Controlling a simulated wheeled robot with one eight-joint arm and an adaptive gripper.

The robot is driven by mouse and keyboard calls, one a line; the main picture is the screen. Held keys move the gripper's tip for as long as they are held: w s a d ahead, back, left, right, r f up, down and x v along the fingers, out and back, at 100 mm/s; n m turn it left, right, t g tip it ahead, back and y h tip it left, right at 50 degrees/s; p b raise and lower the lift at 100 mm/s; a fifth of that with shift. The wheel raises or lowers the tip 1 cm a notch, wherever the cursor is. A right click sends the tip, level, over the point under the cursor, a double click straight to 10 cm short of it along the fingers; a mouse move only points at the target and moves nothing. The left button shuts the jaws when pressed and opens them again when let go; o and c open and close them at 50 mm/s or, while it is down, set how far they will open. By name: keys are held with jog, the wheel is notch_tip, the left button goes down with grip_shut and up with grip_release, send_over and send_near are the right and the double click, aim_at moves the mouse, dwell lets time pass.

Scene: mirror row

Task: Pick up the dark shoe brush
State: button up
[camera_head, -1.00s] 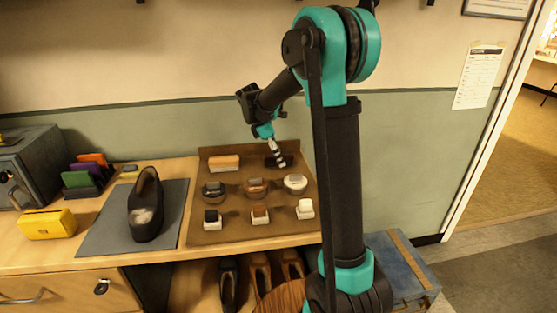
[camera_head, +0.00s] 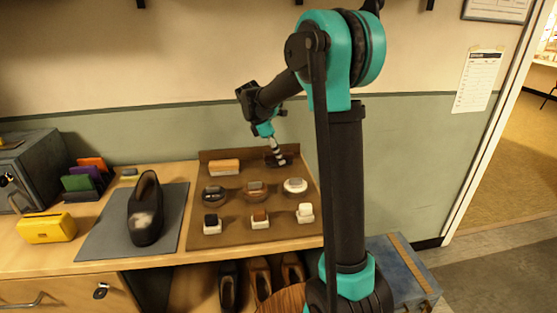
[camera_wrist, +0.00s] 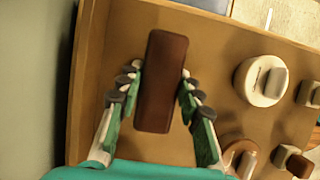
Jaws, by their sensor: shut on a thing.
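The dark shoe brush (camera_wrist: 162,108) is a long dark brown block in the wrist view. My gripper (camera_wrist: 160,72) has one finger along each long side of it and is shut on it. In the head view my gripper (camera_head: 279,156) points down at the back right of the brown tray (camera_head: 238,240). There the brush is small, dark and partly hidden by the fingers. I cannot tell whether it touches the tray or is slightly above it.
An orange-topped brush (camera_head: 225,167) lies at the tray's back left. Several round tins and small brushes fill the rows in front. A dark shoe (camera_head: 145,215) stands on a grey mat (camera_head: 100,235). The tray's raised back edge and the wall are close behind my gripper.

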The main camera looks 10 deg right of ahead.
notch_tip(320, 180, up, 18)
jog(key=shift+r, duration=0.25)
